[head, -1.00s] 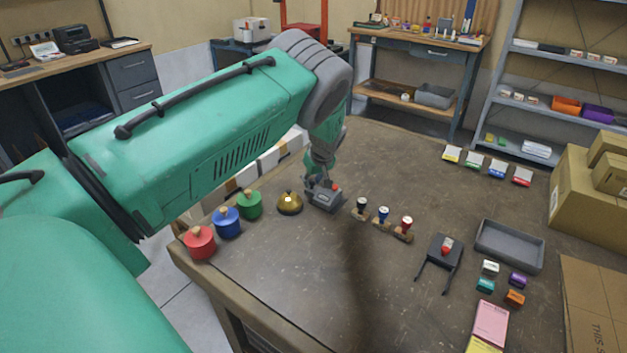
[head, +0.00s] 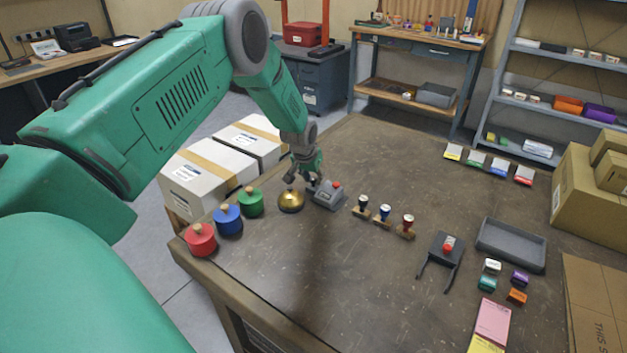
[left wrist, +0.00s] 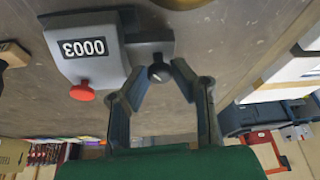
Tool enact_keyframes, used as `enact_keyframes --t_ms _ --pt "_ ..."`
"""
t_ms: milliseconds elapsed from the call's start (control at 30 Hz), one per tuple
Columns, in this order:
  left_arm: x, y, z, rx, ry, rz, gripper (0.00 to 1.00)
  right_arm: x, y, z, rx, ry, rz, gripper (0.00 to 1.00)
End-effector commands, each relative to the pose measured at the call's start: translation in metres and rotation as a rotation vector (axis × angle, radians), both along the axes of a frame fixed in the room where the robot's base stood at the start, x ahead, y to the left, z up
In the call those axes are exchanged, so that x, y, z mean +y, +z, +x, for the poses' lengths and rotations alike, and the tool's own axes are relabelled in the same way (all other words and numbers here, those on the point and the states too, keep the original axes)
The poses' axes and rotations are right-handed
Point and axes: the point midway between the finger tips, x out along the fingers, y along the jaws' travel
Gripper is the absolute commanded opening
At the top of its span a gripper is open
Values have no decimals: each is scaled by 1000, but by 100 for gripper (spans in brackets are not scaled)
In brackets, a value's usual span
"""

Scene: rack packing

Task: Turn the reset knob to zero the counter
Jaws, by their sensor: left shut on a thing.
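The counter (head: 329,196) is a grey box with a red button on top, standing on the table beside the brass bell (head: 290,201). In the left wrist view the counter (left wrist: 88,45) shows a display that reads 0003 upside down, with the red button (left wrist: 82,92) below it. The dark round reset knob (left wrist: 160,73) is on the counter's side. My left gripper (head: 312,183) is at the counter's bell-side end. In the left wrist view its fingers (left wrist: 158,80) are shut on the knob, one on either side. My right gripper is out of view.
Red (head: 200,239), blue (head: 228,220) and green (head: 250,201) knobbed pots stand left of the bell. Stamps (head: 384,214) stand right of the counter. The table's middle front is clear.

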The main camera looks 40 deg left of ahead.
Motion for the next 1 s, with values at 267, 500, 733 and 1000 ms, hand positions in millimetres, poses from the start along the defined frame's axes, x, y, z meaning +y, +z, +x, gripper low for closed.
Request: enact_keyframes --t_ms 267,500,733,1000 --pt "4 0 4 -16 -249 2 0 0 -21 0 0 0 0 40" --pt "4 0 4 -14 -431 5 0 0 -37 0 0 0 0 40" --pt "4 2 5 -12 -545 7 0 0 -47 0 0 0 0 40" --pt "3 3 5 -11 -601 7 0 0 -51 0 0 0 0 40"
